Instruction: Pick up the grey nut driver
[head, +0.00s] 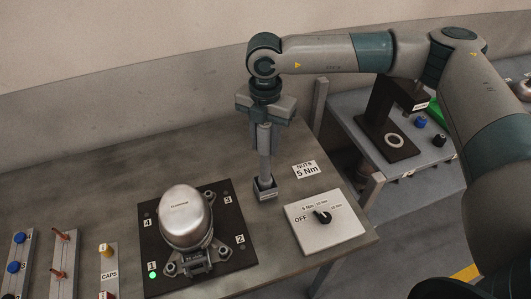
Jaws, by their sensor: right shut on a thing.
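The grey nut driver (265,155) stands upright on the table, its lower end in a small dark holder (265,188). My right gripper (265,112) comes down from above and is shut on the upper part of the driver. The fingers hide part of the driver's top. My left gripper is not in the head view.
A silver compressor (186,216) sits on a black numbered plate (235,256) left of the driver. A dial box (326,221) marked OFF and a "NUTS 5 Nm" label (305,169) lie to the right. Racks with caps (105,262) stand at the left. The table's back is clear.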

